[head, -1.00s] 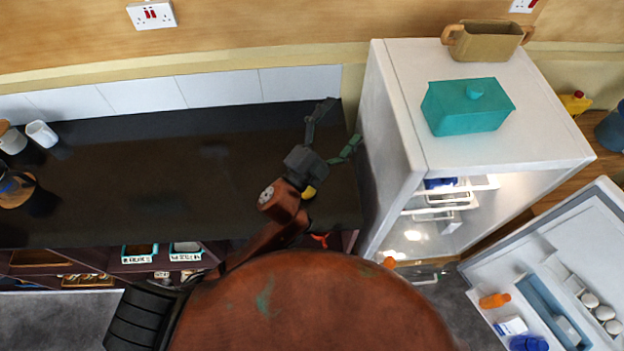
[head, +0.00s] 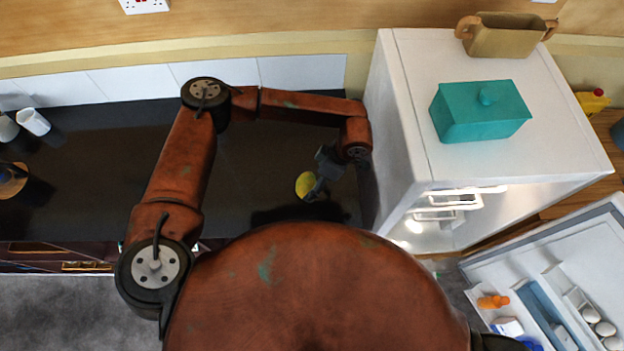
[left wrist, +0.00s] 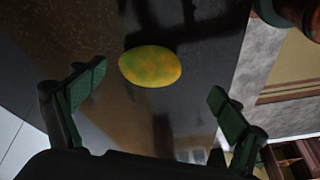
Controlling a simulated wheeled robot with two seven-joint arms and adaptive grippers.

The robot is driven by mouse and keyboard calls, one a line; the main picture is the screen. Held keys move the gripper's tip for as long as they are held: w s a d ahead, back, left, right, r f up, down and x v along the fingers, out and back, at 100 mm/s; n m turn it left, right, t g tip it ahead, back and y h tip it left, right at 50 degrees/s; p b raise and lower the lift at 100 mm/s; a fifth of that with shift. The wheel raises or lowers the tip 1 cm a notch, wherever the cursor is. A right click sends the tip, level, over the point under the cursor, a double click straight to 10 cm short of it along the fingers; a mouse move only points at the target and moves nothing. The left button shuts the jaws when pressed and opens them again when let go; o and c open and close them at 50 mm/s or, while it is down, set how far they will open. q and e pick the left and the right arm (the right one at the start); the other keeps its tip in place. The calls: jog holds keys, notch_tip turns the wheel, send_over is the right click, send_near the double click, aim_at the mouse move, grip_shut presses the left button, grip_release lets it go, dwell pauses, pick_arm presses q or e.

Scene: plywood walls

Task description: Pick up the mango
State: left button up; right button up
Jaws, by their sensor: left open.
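The mango (head: 305,185) is yellow and lies on the dark counter, left of the fridge. It also shows in the left wrist view (left wrist: 150,66), yellow with green patches, a little beyond the fingertips and between their lines. My left gripper (head: 318,190) is beside the mango in the head view, just to its right. In the left wrist view its two green-padded fingers (left wrist: 158,92) are spread wide with nothing between them. My right gripper is in neither view.
The white fridge (head: 397,150) stands close right of my left arm, its door (head: 590,270) open. A teal box (head: 480,112) and a tan two-handled pot (head: 500,38) are on top. A white cup (head: 33,121) is at the counter's far left. The counter's middle is clear.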

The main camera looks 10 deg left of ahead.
aim_at(308, 181)
pick_arm(q)
jog(key=shift+w+a+r, duration=0.1)
jog(key=shift+w+a, duration=0.35)
jog(key=shift+a, duration=0.1)
jog(key=shift+a+f+y, duration=0.2)
jog(key=shift+f+y, duration=0.1)
jog(key=shift+f, duration=0.05)
jog(key=shift+p+x, duration=0.4)
jog(key=shift+x, duration=0.65)
jog(key=x, duration=0.1)
jog(key=p+x, duration=0.1)
jog(key=x, duration=0.2)
jog(key=shift+w+d+f, duration=0.15)
jog(key=shift+w+f, duration=0.15)
jog(key=shift+c, duration=0.5)
jog(key=c, duration=1.2)
jog(key=shift+c, duration=0.6)
jog(key=shift+r, duration=0.1)
